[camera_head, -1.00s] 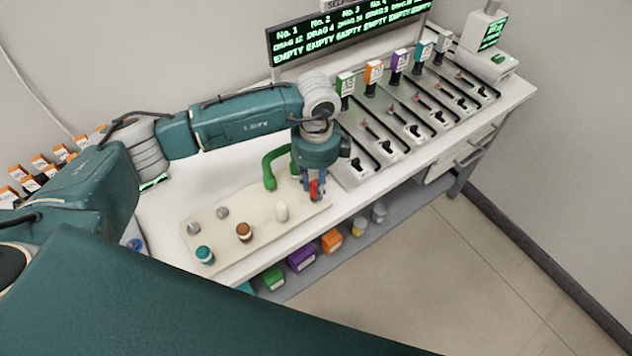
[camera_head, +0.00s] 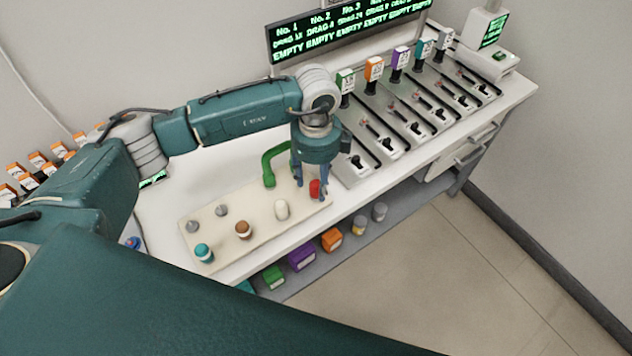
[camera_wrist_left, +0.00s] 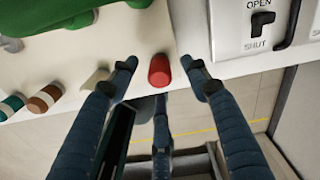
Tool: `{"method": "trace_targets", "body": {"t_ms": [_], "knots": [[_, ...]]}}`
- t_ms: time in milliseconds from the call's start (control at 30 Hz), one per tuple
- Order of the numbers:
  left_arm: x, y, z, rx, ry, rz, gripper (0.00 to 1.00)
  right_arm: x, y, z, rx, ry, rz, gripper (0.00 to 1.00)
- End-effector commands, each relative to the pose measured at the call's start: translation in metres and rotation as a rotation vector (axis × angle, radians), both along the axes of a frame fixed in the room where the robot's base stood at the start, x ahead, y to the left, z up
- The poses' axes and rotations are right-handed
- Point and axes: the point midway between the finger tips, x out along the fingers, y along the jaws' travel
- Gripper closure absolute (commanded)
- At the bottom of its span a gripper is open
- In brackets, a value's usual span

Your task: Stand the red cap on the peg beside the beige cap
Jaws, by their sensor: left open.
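The red cap (camera_head: 315,187) stands at the right end of the cream board (camera_head: 218,248), beside the beige cap (camera_head: 282,210). It looks upright; its base and any peg under it are hidden. My left gripper (camera_head: 312,192) is open around the red cap. In the left wrist view the red cap (camera_wrist_left: 159,71) sits between the spread fingertips (camera_wrist_left: 160,66), with a visible gap on each side. The beige cap (camera_wrist_left: 95,80) is partly behind the left finger there. My right gripper is not in view.
A brown cap (camera_head: 243,230) and a teal cap (camera_head: 204,252) stand farther left on the board, with two grey pegs (camera_head: 222,210) behind. A green arched handle (camera_head: 268,170) rises close to my left gripper. Lever stations (camera_head: 385,145) stand to the right.

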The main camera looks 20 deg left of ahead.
Motion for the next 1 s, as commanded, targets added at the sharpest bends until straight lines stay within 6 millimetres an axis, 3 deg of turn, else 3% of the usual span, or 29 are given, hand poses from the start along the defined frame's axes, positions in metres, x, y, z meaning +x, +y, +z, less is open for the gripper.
{"method": "trace_targets", "body": {"t_ms": [300, 500, 1000], "knots": [[0.001, 0.0, 0.069, -0.001, -0.005, -0.001, 0.52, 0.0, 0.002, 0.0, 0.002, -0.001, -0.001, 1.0], [0.0, 0.0, 0.097, 0.0, -0.002, -0.001, 0.52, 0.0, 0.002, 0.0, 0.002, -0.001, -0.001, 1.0], [0.0, 0.0, 0.105, 0.0, -0.001, -0.001, 0.52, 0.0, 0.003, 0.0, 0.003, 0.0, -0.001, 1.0]]}}
